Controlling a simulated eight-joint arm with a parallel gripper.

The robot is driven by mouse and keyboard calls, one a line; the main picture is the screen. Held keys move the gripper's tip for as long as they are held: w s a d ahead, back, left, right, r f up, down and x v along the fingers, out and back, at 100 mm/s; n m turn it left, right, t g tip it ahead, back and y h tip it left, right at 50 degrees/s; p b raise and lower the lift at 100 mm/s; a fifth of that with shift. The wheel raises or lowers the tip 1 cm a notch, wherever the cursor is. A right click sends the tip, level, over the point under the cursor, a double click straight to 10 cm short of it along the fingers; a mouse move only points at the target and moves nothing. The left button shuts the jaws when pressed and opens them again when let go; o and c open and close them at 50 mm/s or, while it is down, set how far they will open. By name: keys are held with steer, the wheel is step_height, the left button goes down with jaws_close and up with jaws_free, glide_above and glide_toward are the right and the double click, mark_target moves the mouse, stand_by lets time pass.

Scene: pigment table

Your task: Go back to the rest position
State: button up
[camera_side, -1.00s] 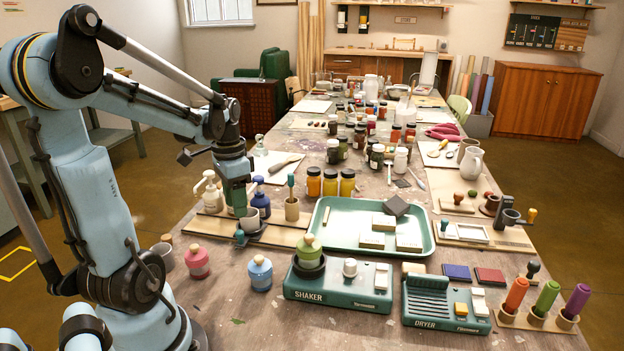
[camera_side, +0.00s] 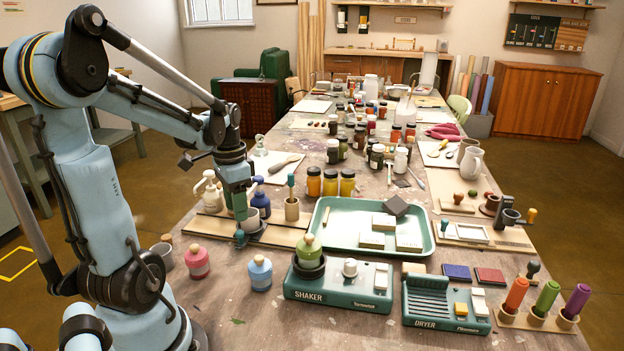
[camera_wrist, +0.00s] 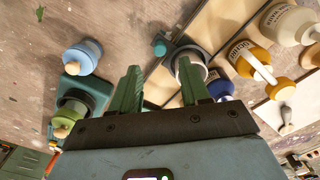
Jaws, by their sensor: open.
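My gripper (camera_side: 239,204) points down over the wooden board at the left side of the table. In the wrist view its two green fingers (camera_wrist: 157,90) stand apart with nothing between them. A teal knob (camera_side: 240,238) sticks out in front of the cup.
White and blue pump bottles (camera_side: 261,203) stand close behind my gripper. A pink bottle (camera_side: 197,263) and a light blue bottle (camera_side: 260,274) stand in front. The shaker (camera_side: 338,285) and a green tray (camera_side: 337,247) lie to the right. Open air is above.

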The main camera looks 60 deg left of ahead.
mark_target(239, 232)
step_height(239, 232, down, 6)
steer(key=shift+f, duration=0.1)
steer(key=w+d, duration=0.6)
steer(key=shift+w+d, duration=0.1)
steer(key=shift+d, duration=0.05)
step_height(239, 232, up, 12)
steer(key=shift+f, duration=0.15)
stand_by(0.4)
